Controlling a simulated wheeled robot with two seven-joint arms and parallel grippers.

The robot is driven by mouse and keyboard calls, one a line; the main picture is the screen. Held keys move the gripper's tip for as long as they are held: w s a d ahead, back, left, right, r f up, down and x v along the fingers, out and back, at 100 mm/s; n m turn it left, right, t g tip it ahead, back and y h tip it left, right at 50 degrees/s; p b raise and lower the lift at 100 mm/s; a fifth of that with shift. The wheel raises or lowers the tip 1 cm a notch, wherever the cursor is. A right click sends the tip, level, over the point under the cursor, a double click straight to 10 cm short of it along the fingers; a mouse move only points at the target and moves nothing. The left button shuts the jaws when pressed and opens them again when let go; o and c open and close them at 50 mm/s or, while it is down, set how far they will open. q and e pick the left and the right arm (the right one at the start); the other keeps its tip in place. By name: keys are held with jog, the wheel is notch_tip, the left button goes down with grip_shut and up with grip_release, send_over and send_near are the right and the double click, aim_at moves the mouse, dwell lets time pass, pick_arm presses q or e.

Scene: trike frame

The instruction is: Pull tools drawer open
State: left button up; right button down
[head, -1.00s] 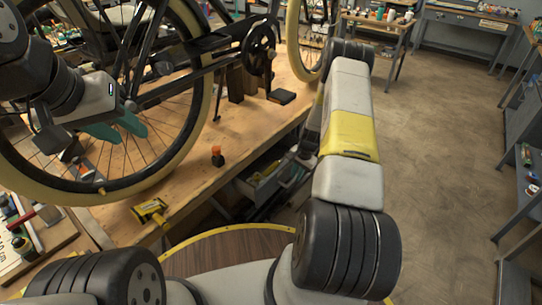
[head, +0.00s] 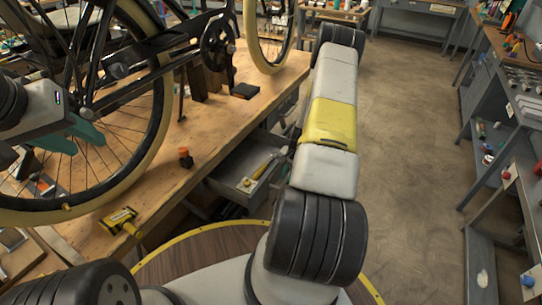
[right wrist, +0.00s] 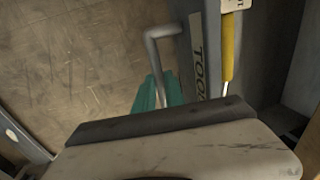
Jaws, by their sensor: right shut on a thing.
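The tools drawer (head: 228,172) stands partly open under the workbench in the head view, with a yellow-handled tool (head: 262,168) inside. In the right wrist view its front panel (right wrist: 200,60) carries a label reading "TOOL", partly cut off, and a grey bar handle (right wrist: 151,48) sticks out from it. The teal fingers of my right gripper (right wrist: 158,92) are shut on the handle. In the head view my right forearm hides that gripper. My left gripper (head: 72,138) is open and empty beside the bicycle wheel, above the bench.
The wooden workbench (head: 205,140) bears a trike frame with wheels (head: 150,140), an orange-capped bottle (head: 185,158) and a yellow tool (head: 120,220). A grey shelf unit (head: 480,150) stands at the right. The floor (head: 410,130) between is clear.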

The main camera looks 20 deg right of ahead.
jog(key=c, duration=1.4)
grip_release()
notch_tip(320, 180, up, 8)
jog(key=s+d, duration=0.1)
jog(key=shift+f, duration=0.15)
jog(key=a+r+n+t, duration=0.15)
jog(key=a+r, duration=0.25)
jog(key=r, duration=0.5)
jog(key=s+a+r+n, duration=0.15)
jog(key=a+r, duration=0.25)
jog(key=r, duration=0.6)
jog(key=a+r+n, duration=0.2)
jog(key=a+r, duration=0.2)
jog(key=r, duration=0.5)
jog(key=s+a+r+n+t, duration=0.1)
jog(key=s+a+r+n, duration=0.2)
jog(key=s, duration=0.7)
jog(key=s+a+r+n+t, duration=0.2)
jog(key=s+a+r+n, duration=0.1)
jog(key=s+a+r, duration=0.5)
notch_tip(320, 180, up, 4)
jog(key=shift+s+a+r+y, duration=0.2)
jog(key=shift+s+y, duration=0.2)
jog(key=shift+s, duration=0.7)
